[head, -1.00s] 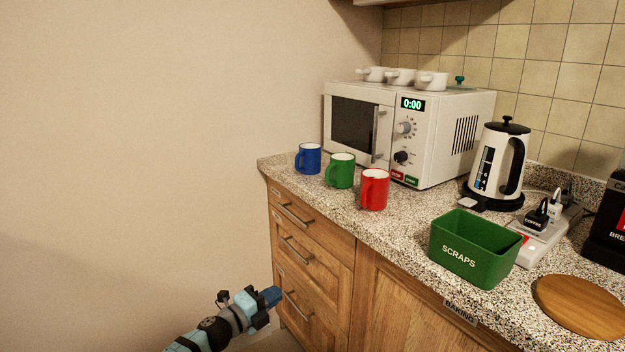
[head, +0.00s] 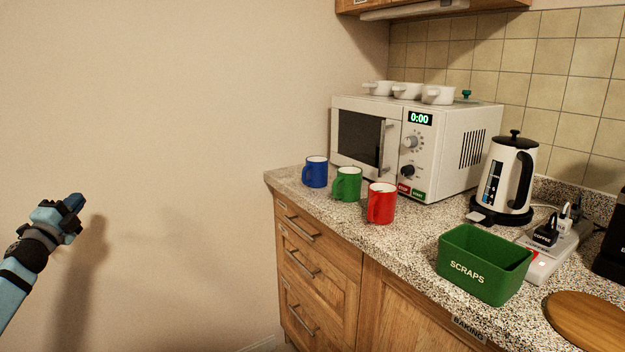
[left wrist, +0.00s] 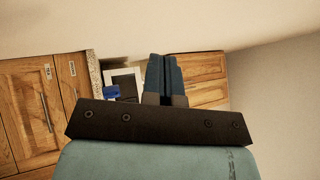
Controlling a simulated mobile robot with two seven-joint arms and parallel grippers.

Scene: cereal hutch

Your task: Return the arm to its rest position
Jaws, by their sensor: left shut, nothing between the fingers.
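My left arm comes in at the left edge of the head view. Its gripper (head: 76,203) is raised in front of the bare wall, well left of the counter. The fingers are shut with nothing between them. In the left wrist view the two dark blue fingers (left wrist: 164,75) lie side by side, with the cabinets, the blue mug and part of the microwave far beyond them. My right gripper is not in view.
The granite counter (head: 405,238) holds a blue mug (head: 315,173), a green mug (head: 346,186), a red mug (head: 381,205), a microwave (head: 450,150), a kettle (head: 506,175) and a green scraps bin (head: 480,268). The space around my left gripper is clear.

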